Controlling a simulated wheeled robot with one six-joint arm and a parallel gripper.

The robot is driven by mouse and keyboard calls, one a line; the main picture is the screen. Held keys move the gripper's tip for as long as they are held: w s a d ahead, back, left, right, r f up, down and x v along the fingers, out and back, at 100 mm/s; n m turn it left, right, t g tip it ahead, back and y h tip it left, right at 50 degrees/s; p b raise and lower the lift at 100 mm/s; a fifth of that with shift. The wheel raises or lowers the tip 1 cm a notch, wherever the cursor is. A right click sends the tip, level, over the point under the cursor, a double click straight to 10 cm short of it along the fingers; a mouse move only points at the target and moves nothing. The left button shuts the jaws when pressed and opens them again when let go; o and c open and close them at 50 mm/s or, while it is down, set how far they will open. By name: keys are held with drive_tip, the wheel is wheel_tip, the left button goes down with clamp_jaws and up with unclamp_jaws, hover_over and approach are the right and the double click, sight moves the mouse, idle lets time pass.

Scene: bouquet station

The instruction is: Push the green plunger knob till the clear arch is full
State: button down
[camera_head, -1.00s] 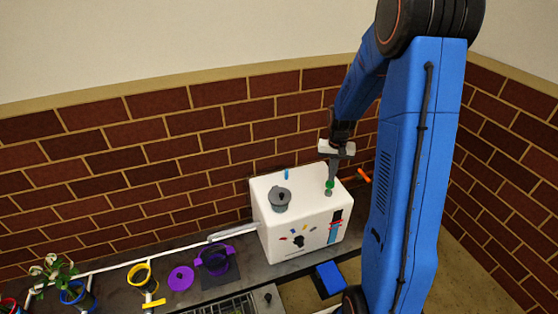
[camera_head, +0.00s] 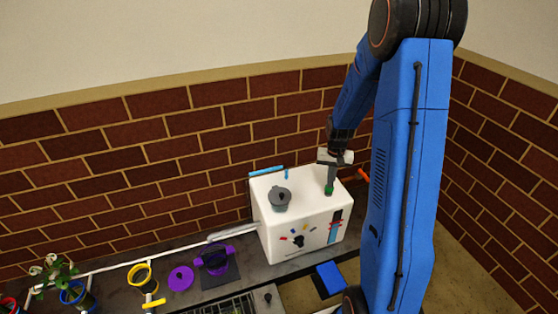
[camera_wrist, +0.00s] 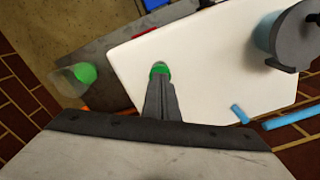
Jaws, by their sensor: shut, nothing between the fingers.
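The green plunger knob (camera_head: 329,190) is on the top of the white box (camera_head: 290,190), towards its right side. It sits low, close to the box top. My gripper (camera_head: 330,182) is shut, points down and its tips meet the knob from above. In the wrist view the closed fingers (camera_wrist: 160,85) end at the green knob (camera_wrist: 160,68). A light blue bar (camera_head: 266,171) runs along the box's rear edge, with a short blue stub (camera_head: 286,174) beside it. The bar also shows in the wrist view (camera_wrist: 292,119). I cannot make out the clear arch's outline or whether it is full.
A grey lidded pot (camera_head: 280,200) stands on the box's left side. An orange bar (camera_head: 355,177) is at its right. Purple, yellow and blue ringed holders stand on the counter to the left. A brick wall is close behind.

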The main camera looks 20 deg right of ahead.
drive_tip(key=shift+r, duration=0.1)
drive_tip(key=shift+r, duration=2.2)
drive_tip(key=shift+f, duration=0.1)
drive_tip(key=shift+f, duration=2.15)
drive_tip(key=shift+r, duration=2.25)
wheel_tip(320, 180, up, 9)
